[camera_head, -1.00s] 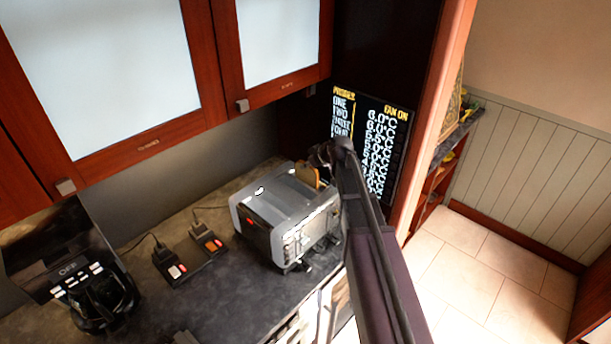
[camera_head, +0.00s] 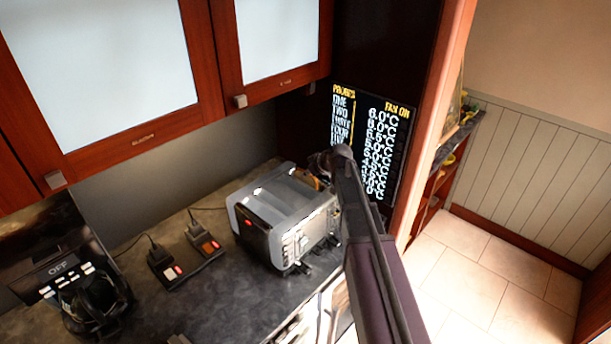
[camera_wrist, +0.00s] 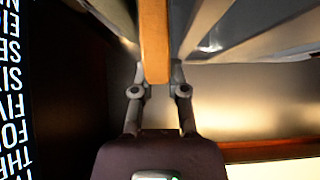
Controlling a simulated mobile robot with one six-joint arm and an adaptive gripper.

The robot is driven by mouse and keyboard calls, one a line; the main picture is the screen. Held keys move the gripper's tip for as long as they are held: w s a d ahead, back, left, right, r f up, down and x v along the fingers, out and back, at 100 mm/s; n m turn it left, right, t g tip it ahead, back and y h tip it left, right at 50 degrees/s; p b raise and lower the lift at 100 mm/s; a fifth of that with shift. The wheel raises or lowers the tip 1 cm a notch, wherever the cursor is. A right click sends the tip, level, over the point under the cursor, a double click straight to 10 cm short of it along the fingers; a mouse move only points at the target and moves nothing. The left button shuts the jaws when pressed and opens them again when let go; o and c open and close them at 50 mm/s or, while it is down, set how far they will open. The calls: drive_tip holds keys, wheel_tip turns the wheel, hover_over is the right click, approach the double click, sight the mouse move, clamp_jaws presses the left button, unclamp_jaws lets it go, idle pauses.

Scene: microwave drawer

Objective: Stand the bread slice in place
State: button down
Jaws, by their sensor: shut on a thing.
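The silver-grey toaster (camera_head: 275,205) stands on the dark counter in the head view. My gripper (camera_head: 323,163) is at the toaster's far right end, in front of the black display panel. In the wrist view the bread slice (camera_wrist: 154,38) is a narrow orange-brown strip, seen edge-on, between the two fingers of my gripper (camera_wrist: 158,78). The fingers are shut on it. Grey toaster parts (camera_wrist: 215,38) lie on both sides of the slice. In the head view only a small brown bit of the slice shows; its lower edge and how deep it sits are hidden.
The black display panel (camera_head: 365,135) stands close behind my gripper. Wall cabinets (camera_head: 110,70) hang above the counter (camera_head: 215,290). Two small dark switch boxes (camera_head: 172,265) with cords and a black appliance (camera_head: 90,290) stand left of the toaster.

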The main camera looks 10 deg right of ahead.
drive_tip(key=shift+f, duration=0.1)
drive_tip(key=c, duration=0.7)
unclamp_jaws()
drive_tip(key=shift+o, duration=0.2)
drive_tip(key=shift+r, duration=0.2)
drive_tip(key=shift+s+d+r+p, duration=0.2)
drive_tip(key=shift+s+r+p, duration=0.15)
drive_tip(key=shift+r+p, duration=0.1)
drive_tip(key=p+v, duration=0.7)
drive_tip(key=v, duration=0.3)
drive_tip(key=shift+s+d+r+p, duration=0.2)
drive_tip(key=shift+s+p, duration=0.1)
